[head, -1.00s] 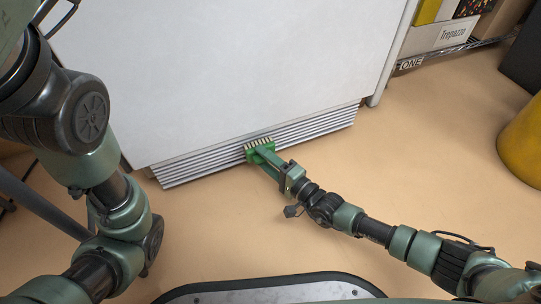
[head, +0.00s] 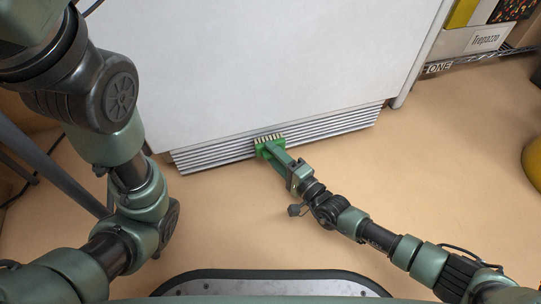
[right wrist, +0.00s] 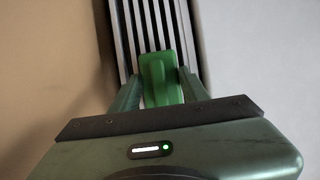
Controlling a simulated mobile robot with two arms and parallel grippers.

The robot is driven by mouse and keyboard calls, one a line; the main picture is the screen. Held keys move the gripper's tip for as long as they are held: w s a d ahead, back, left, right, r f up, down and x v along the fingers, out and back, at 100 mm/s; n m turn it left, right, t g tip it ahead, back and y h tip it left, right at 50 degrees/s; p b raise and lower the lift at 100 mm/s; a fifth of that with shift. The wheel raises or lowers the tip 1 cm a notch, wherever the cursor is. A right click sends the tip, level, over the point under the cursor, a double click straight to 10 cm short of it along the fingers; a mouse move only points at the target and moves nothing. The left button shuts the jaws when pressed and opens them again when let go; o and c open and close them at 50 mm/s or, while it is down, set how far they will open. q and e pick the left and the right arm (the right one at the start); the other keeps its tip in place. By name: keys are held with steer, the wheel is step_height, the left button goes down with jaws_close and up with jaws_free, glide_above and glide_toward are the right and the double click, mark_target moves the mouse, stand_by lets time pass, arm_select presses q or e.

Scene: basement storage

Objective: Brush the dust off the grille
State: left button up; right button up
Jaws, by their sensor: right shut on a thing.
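The slatted grille (head: 340,122) runs along the bottom of a white appliance. My right gripper (head: 277,157) is shut on a green brush (head: 268,149). The brush's pale bristles (head: 268,137) point up at the grille, near the middle of its length, and appear to touch it. In the right wrist view the green brush (right wrist: 160,78) sits between the two fingers of the gripper (right wrist: 158,88), over the grille's slats (right wrist: 150,25). I cannot make out dust on the slats. My left arm is at the left, but its gripper is out of view.
The white appliance (head: 260,65) stands above the grille. A shelf with boxes (head: 485,38) is at the upper right, and a yellow object (head: 533,158) is at the right edge. The tan floor (head: 440,150) between them is clear.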

steer(key=shift+w+d, duration=0.25)
steer(key=shift+d, duration=0.3)
steer(key=shift+w+d, duration=0.25)
steer(key=shift+d, duration=0.3)
steer(key=shift+s+d, duration=0.15)
steer(key=shift+s+a+p, duration=0.25)
steer(key=shift+a, duration=0.7)
steer(key=shift+s+a+p, duration=0.2)
steer(key=shift+a+p, duration=0.05)
steer(key=shift+a, duration=0.7)
steer(key=shift+s+d+r+p, duration=0.1)
steer(key=shift+s+d+p, duration=0.05)
steer(key=shift+s+p, duration=0.25)
steer(key=s, duration=0.1)
steer(key=s+d+p, duration=0.1)
steer(key=s, duration=0.1)
steer(key=shift+s, duration=0.15)
steer(key=shift+s+d+p, duration=0.3)
steer(key=shift+s+p, duration=0.05)
steer(key=shift+s, duration=0.45)
